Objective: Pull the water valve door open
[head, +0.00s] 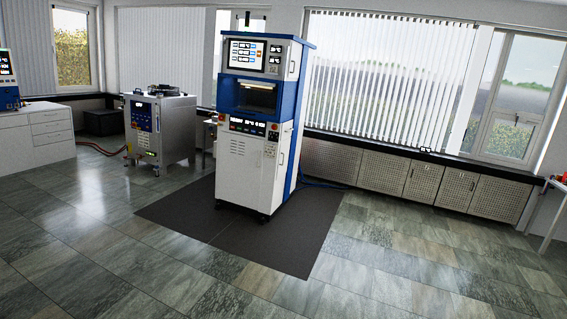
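A tall blue and white lab press (252,120) stands upright in the middle of the head view, some distance away. Its lower white cabinet (240,178) has a vented front panel and appears closed. A slim vertical handle (281,159) shows on the right part of that cabinet, and another handle (292,66) shows higher up beside the screen. No label reading water valve is legible, so I cannot tell which panel is the water valve door. No door on the press stands visibly open. My gripper is not in view.
A dark mat (280,245) lies under and in front of the press. A wheeled steel unit (160,130) stands to its left, with red hoses on the floor. White drawers (40,135) are at far left, a table edge at far right. The tiled floor (150,270) in front is clear.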

